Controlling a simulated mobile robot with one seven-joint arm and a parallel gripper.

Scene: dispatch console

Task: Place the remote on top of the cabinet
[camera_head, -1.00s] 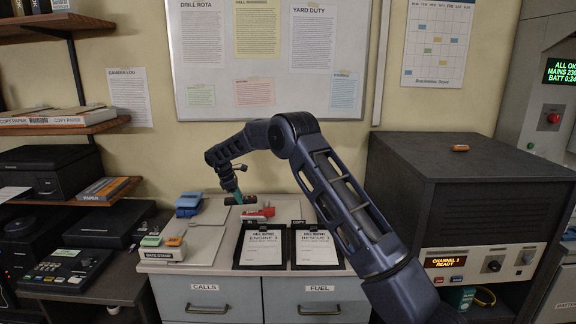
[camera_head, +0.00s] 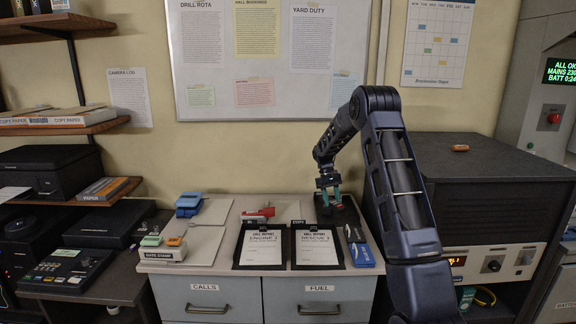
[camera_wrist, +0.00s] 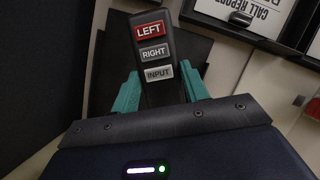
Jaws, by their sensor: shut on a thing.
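The remote (camera_wrist: 155,54) is dark, with a red LEFT button and grey RIGHT and INPUT buttons. My gripper (camera_wrist: 160,92) is shut on it, a teal finger on each side. In the head view my gripper (camera_head: 329,190) is above the right end of a grey drawer unit (camera_head: 205,297) with drawers labelled CALLS and FUEL. A flat black surface shows below the remote; contact with it cannot be told. A tall dark cabinet (camera_head: 470,165) stands to the right, its top higher than the drawer unit's.
A small orange object (camera_head: 460,148) lies on the dark cabinet's top, which is otherwise clear. Two clipboards (camera_head: 262,248), a red stapler-like object (camera_head: 258,215) and a blue item (camera_head: 361,255) lie on the drawer unit. My arm passes close to the dark cabinet's left side.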

